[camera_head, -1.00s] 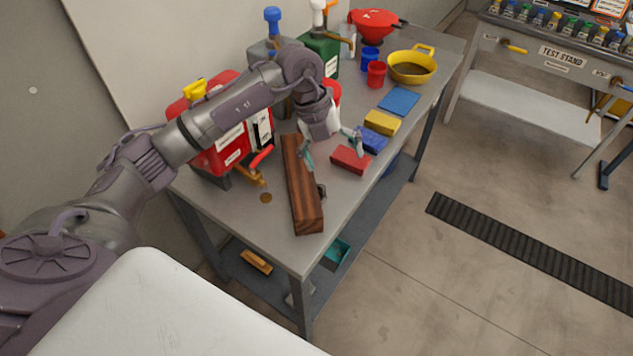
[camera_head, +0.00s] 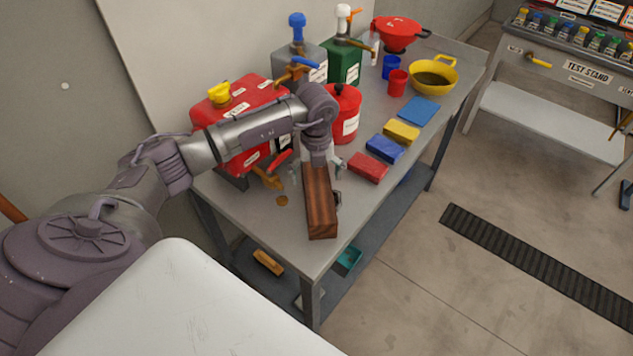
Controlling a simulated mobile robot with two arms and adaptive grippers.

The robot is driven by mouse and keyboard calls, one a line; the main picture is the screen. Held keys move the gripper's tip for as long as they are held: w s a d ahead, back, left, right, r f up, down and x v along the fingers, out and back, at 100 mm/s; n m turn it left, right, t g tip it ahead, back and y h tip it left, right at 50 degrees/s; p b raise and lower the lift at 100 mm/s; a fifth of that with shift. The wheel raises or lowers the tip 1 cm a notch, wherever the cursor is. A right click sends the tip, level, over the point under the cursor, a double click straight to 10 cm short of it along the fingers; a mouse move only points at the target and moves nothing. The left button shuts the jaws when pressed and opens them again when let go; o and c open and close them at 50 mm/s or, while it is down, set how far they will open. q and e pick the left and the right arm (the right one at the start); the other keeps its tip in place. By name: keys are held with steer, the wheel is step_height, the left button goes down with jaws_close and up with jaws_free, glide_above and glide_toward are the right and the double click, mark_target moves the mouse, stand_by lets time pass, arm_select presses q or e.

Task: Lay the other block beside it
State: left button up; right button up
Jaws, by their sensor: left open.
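A long dark brown wooden block (camera_head: 321,212) lies along the near part of the grey workbench. My left gripper (camera_head: 317,174) is at the block's far end, pointing down, with its fingers spread. One finger shows left of the block and the other right of it. Whether they touch the wood cannot be told. The gripper and wrist hide the block's far end. A small dark part (camera_head: 337,198) shows at the block's right side; what it is cannot be told. I cannot make out a second wooden block. My right gripper is not in view.
A red canister (camera_head: 346,113) stands behind the gripper. Red (camera_head: 367,167), blue (camera_head: 384,149) and yellow (camera_head: 402,132) pads lie to the right. The near right bench top is clear.

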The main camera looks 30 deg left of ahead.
arm_select(q)
steer(key=shift+f+p, duration=0.3)
steer(key=shift+f, duration=1.55)
steer(key=shift+w+r, duration=0.1)
jaws_close()
